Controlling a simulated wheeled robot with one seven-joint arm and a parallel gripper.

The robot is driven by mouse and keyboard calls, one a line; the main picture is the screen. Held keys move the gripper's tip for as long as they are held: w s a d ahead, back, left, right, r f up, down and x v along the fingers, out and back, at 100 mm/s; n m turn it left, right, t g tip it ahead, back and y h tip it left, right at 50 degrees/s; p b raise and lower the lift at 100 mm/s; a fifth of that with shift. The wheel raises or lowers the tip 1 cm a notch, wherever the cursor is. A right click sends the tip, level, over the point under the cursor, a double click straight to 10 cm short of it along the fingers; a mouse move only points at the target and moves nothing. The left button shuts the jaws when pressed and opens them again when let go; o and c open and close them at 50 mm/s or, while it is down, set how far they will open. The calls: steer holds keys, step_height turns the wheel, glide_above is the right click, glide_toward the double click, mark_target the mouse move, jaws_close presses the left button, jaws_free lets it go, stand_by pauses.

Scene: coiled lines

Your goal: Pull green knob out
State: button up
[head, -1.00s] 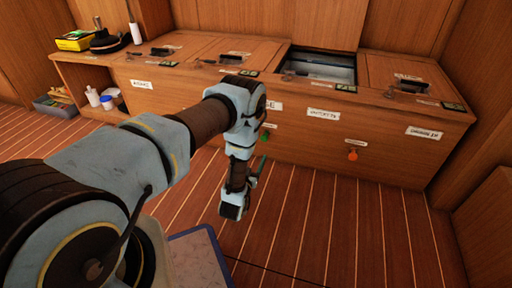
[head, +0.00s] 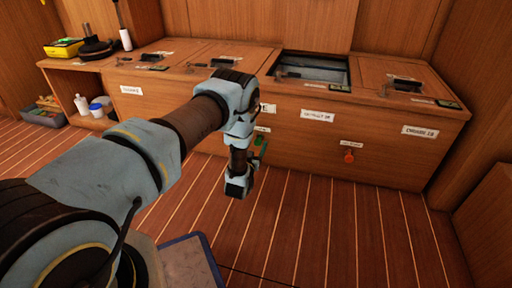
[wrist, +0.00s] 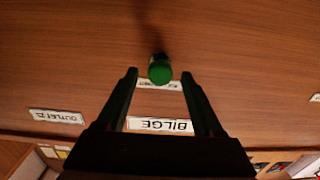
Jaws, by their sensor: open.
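The green knob (wrist: 160,70) stands out from the wooden cabinet front in the wrist view, just beyond and between the tips of my open gripper (wrist: 160,75). The picture is upside down there, with the BILGE label (wrist: 160,125) seen between the fingers. The fingers do not appear to touch the knob. In the head view my gripper (head: 262,150) is near the cabinet front, largely hidden behind my wrist, and the green there cannot be clearly told apart as knob or finger.
An orange-red knob (head: 348,157) sits on the same front to the right. The bench top has an open hatch (head: 312,68) and several latched lids. Bottles (head: 82,105) stand in a left cubby. The striped floor (head: 320,230) before the cabinet is clear.

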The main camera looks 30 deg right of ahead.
jaws_close()
stand_by(0.4)
stand_by(0.9)
